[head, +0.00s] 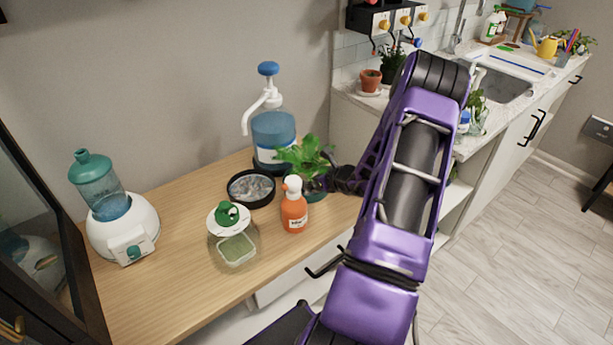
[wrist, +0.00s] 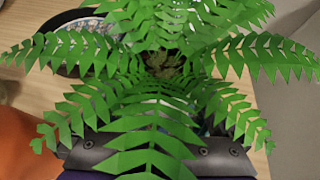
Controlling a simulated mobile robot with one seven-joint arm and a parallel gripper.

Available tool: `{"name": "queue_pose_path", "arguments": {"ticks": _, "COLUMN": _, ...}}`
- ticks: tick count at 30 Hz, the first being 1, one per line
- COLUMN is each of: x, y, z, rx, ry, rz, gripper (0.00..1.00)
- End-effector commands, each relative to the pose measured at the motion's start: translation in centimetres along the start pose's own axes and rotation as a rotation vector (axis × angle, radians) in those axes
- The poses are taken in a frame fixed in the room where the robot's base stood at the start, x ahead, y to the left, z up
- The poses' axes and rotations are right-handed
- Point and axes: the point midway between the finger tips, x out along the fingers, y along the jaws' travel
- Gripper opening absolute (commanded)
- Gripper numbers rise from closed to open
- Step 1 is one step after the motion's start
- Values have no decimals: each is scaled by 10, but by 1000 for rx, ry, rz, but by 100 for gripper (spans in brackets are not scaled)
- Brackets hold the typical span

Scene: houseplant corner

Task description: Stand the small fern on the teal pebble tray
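The small fern (head: 304,157) has bright green fronds and stands upright on the wooden counter, in what looks like a teal pot (head: 317,195). In the wrist view its fronds (wrist: 155,110) fill most of the picture. My gripper (head: 328,181) is at the right side of the fern, close against the pot. Its dark parts show under the fronds in the wrist view (wrist: 155,155), but the fingertips are hidden, so I cannot tell its grip. A round pebble tray with a black rim (head: 231,195) lies left of the fern; I see no teal on it. It also shows in the wrist view (wrist: 62,69).
A blue pump jug (head: 274,135) stands behind the tray. A clear container with a green knob (head: 230,235) and a white humidifier (head: 125,225) are to the left. The counter's front left is clear.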

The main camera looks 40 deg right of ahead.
Motion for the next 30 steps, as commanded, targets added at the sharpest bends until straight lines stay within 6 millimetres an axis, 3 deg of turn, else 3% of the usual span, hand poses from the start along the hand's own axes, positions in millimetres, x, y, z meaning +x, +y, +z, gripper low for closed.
{"name": "queue_pose_path", "arguments": {"ticks": 7, "x": -5, "y": 0, "z": 5, "rx": 0, "ry": 0, "rz": -1, "gripper": 100}}
{"name": "queue_pose_path", "arguments": {"ticks": 21, "x": -100, "y": -1, "z": 4, "rx": 0, "ry": 1, "rz": -3, "gripper": 100}}
{"name": "queue_pose_path", "arguments": {"ticks": 30, "x": -122, "y": 0, "z": 3, "rx": 1, "ry": 0, "rz": 0, "gripper": 100}}
